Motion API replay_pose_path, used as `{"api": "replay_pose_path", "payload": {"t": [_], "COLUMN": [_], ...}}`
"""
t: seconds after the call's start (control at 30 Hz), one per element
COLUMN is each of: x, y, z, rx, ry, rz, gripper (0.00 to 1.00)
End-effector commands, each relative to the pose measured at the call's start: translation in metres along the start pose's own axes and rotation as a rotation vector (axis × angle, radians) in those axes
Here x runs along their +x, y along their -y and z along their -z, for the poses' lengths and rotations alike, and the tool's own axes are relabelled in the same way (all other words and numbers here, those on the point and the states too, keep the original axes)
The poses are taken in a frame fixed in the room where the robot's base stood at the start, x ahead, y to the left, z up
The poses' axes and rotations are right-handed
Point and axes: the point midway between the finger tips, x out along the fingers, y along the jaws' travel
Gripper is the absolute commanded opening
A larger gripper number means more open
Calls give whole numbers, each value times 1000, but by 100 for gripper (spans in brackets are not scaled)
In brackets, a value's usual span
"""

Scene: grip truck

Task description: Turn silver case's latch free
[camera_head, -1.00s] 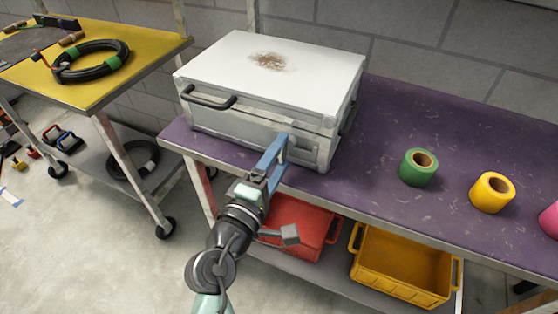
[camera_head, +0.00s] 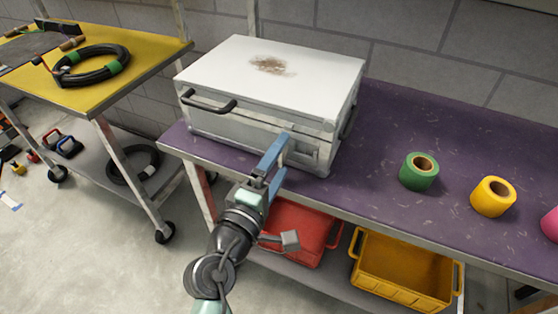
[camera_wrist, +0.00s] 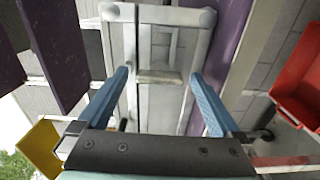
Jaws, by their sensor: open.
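The silver case (camera_head: 275,75) lies shut on the purple bench, with a brown stain on its pale lid and a black handle (camera_head: 208,101) on its long front side. My gripper (camera_head: 283,142) is at the case's front near the right corner, its blue fingers open and empty. In the wrist view the case (camera_wrist: 145,115) fills the middle, with a seam running up it. A small metal latch (camera_wrist: 158,77) crosses the seam between the spread fingers of my gripper (camera_wrist: 160,74), with gaps on both sides. In the head view my gripper hides the latch.
Green (camera_head: 419,171) and yellow (camera_head: 492,196) tape rolls stand on the purple bench (camera_head: 400,120) to the right, with a pink one at the edge. Red (camera_head: 300,232) and yellow (camera_head: 402,268) crates are on the shelf below. A yellow-topped cart (camera_head: 125,60) stands left.

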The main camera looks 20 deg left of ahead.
Motion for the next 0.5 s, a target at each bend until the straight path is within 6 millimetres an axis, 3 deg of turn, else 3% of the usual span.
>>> {"api": "replay_pose_path", "payload": {"t": [0.17, 0.5], "x": [-13, -84], "y": [1, 2], "z": [1, 0], "rx": [0, 0], "ry": [-2, -2], "rz": [2, 4], "gripper": [100, 100]}}
